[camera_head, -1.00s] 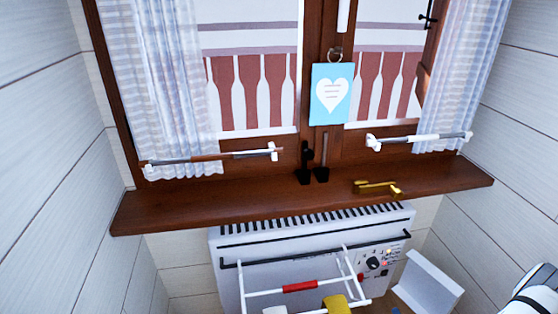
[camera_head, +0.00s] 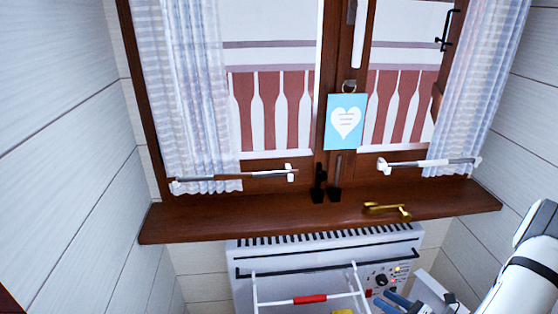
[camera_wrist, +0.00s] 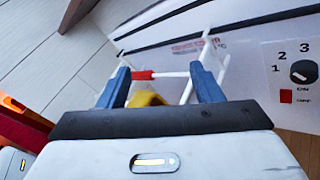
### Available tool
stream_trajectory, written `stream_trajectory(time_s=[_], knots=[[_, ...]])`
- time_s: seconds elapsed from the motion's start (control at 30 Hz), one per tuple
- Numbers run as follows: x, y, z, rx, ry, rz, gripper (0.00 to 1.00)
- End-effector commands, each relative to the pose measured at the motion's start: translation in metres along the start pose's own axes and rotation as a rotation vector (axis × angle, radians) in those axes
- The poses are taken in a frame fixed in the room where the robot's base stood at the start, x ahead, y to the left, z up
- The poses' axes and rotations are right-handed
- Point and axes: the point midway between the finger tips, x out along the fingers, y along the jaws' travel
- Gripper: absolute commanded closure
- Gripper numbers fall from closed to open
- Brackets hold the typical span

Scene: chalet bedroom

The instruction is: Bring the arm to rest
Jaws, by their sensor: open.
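My gripper (camera_wrist: 162,82) shows in the wrist view with its two blue fingers spread apart. It is open, with nothing held between the fingers. Beyond the fingers are a white wire rack with a red grip (camera_wrist: 145,75) and a yellow thing (camera_wrist: 147,98). In the head view my white arm comes in at the lower right, and my gripper (camera_head: 392,299) shows low in front of the heater's right side. The red grip (camera_head: 310,299) and a sliver of the yellow thing (camera_head: 342,311) show at the bottom edge there.
A white heater (camera_head: 330,258) with a dark rail and a knob (camera_head: 381,280) stands under the wooden window sill (camera_head: 240,218). A brass handle (camera_head: 387,210) lies on the sill. A blue heart card (camera_head: 346,122) hangs at the window. Plank walls close in left and right.

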Motion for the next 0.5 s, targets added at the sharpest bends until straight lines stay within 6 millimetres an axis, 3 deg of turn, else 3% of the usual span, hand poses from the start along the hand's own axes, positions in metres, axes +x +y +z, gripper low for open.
stream_trajectory(time_s=[0.03, 0.1, 0.3, 0.5], knots=[[0.012, 0.028, 0.028, -0.083, 0.071, 0.074, 0.41], [0.024, 0.059, 0.046, -0.186, 0.164, 0.171, 0.41], [0.044, 0.143, 0.088, -0.508, 0.418, 0.444, 0.41], [0.044, 0.217, 0.121, -0.856, 0.647, 0.708, 0.41]])
